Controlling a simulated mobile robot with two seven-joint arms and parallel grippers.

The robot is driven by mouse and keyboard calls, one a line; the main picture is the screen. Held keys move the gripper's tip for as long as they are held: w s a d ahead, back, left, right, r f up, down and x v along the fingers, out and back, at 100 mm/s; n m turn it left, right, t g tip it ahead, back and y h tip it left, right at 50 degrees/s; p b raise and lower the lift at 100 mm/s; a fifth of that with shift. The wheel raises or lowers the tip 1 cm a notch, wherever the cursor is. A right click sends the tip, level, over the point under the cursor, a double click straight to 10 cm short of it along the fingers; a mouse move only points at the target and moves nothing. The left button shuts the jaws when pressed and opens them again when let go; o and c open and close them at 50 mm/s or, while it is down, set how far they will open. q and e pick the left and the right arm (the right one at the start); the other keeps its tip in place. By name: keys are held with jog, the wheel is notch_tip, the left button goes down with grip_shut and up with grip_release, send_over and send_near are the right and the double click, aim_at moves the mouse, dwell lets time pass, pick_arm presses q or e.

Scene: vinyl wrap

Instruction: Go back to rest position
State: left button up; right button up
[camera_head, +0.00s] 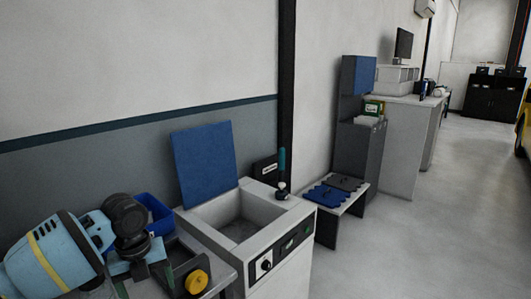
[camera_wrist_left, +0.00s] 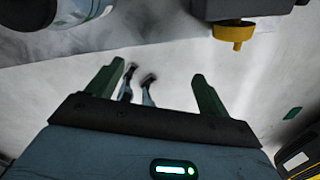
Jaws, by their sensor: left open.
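My left gripper (camera_head: 142,284) is at the lower left of the head view, at the end of my light blue arm, beside a table with a yellow knob (camera_head: 197,281). In the left wrist view its two green fingers (camera_wrist_left: 158,74) are spread apart with nothing held between them. Pale floor (camera_wrist_left: 180,62) shows beyond the fingers, with two small dark-tipped, light blue shapes that I cannot identify. The yellow knob also shows at the top of the wrist view (camera_wrist_left: 234,34). My right gripper is not in view.
A blue bin (camera_head: 159,214) stands behind my left wrist. Right of it is a grey basin unit (camera_head: 283,228) with its blue lid (camera_head: 203,162) raised. A low stand (camera_head: 350,199) and a pale counter (camera_head: 395,150) follow. The floor (camera_head: 430,240) at right is clear.

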pick_arm(q)
jog(key=s+d+f+n+t+h+p, duration=0.1)
jog(key=s+d+f+n+h, duration=0.1)
jog(key=s+d+f+n, duration=0.4)
jog(key=s+d+f+n+t+h+p, duration=0.15)
jog(key=d+f, duration=0.25)
jog(key=f, duration=0.4)
jog(key=s+d+f+n+t+h, duration=0.1)
jog(key=s+d+f+n+h, duration=0.1)
jog(key=s+d+f+n, duration=0.4)
jog(key=s+a+f+n+t+y, duration=0.1)
jog(key=s+a+n, duration=0.2)
jog(key=s+n, duration=0.2)
jog(key=s+a+f+n+t+y+p, duration=0.1)
jog(key=s+a+n, duration=0.3)
jog(key=s, duration=0.7)
jog(key=s+a+f+n+t+y+p, duration=0.1)
jog(key=s+a+f+n+t+y, duration=0.1)
jog(key=s+n, duration=0.3)
jog(key=s+a+t, duration=0.1)
jog(key=s, duration=0.2)
jog(key=shift+s+a+f+n, duration=0.2)
jog(key=shift+a+n, duration=0.05)
jog(key=shift+n, duration=0.1)
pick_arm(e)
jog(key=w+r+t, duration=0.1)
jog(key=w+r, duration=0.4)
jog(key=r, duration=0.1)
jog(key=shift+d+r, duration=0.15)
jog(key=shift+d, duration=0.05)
